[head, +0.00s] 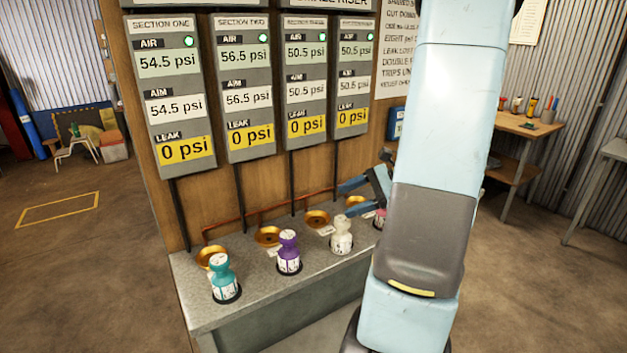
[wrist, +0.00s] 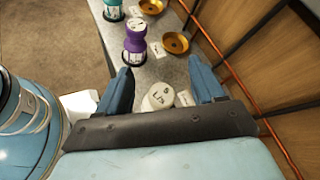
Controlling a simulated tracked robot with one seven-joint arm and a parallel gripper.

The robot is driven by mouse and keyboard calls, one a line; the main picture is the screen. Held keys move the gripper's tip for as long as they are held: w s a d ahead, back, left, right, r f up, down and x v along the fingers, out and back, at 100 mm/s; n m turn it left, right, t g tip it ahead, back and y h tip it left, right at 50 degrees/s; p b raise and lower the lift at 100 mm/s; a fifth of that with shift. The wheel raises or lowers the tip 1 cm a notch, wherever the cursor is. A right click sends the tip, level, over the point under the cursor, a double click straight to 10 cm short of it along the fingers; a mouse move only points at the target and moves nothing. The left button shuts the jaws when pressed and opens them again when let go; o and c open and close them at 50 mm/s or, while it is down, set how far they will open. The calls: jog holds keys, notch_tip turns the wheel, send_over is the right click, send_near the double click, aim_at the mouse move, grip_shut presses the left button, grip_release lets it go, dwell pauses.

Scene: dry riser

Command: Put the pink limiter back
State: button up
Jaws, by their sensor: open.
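The pink limiter (head: 380,221) stands at the right end of the grey bench, mostly hidden behind my arm in the head view. I cannot make it out in the wrist view. My gripper (head: 344,198) is open and empty, with its blue fingers pointing left above the bench near the pink and white limiters. In the wrist view the white limiter (wrist: 159,97) shows between the two spread fingers, but I cannot tell how far below them it is. The brass seat (head: 355,202) at the right is partly hidden by a finger.
Purple (head: 289,252) and teal (head: 225,279) limiters stand upright along the bench (head: 200,312). Brass seats (head: 268,236) line the back, with a red pipe and black pipes behind. Gauge panels (head: 352,85) above read 0 psi leak. A wooden workbench (head: 525,126) stands at the right.

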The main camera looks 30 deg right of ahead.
jog(key=s+a+r+n+h, duration=0.5)
jog(key=s+a+r+n, duration=0.1)
jog(key=a+r+n, duration=0.1)
jog(key=s+a+r+n+h, duration=0.6)
jog(key=a+r+n, duration=0.2)
jog(key=a+n, duration=0.2)
jog(key=shift+a+n+g, duration=0.2)
jog(key=shift+n+g, duration=0.1)
jog(key=shift+n, duration=0.7)
jog(key=shift+s, duration=0.1)
